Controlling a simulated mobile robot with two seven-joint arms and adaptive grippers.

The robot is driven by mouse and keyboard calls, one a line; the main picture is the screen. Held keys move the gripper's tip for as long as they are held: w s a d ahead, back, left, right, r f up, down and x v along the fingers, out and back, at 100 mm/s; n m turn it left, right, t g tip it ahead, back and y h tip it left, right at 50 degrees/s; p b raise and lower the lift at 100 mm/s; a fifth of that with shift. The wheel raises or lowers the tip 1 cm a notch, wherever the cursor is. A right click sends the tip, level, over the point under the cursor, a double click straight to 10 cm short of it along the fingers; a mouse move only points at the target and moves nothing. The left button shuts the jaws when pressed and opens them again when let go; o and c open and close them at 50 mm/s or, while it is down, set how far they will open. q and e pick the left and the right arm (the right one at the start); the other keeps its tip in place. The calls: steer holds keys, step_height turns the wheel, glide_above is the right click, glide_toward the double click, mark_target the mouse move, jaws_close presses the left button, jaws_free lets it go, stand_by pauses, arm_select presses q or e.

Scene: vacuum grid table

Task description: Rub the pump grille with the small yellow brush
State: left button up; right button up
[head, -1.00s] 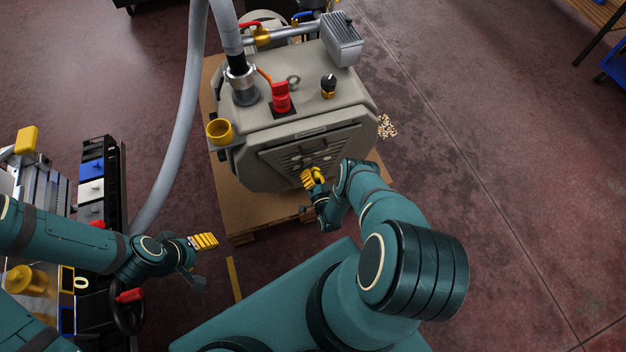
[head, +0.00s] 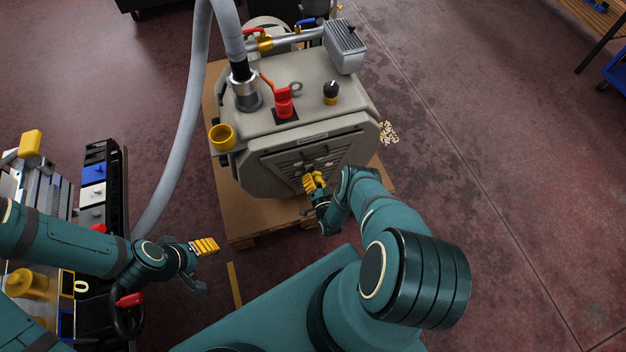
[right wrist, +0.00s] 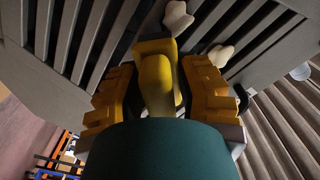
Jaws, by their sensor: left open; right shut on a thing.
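The grey pump stands on a wooden pallet, and its slatted grille (head: 300,158) faces me on the front side. My right gripper (head: 314,181) is right at the lower middle of the grille. In the right wrist view my right gripper (right wrist: 160,95) is shut on the yellow brush (right wrist: 156,82), with yellow fingers on both sides of the handle. The brush head points at the slats; whether its bristles touch them I cannot tell. Pale lumps (right wrist: 178,18) sit on the grille by the brush. My left gripper (head: 206,247) is open and empty, away to the left of the pallet.
A yellow cup (head: 222,137) is at the pump's left side. A grey hose (head: 185,130) runs down left of the pump. A cart with trays (head: 93,195) stands at the left. Pale bits (head: 388,132) lie right of the pump.

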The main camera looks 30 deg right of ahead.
steer(key=shift+w+d, duration=0.15)
steer(key=shift+w, duration=0.5)
steer(key=shift+d, duration=0.15)
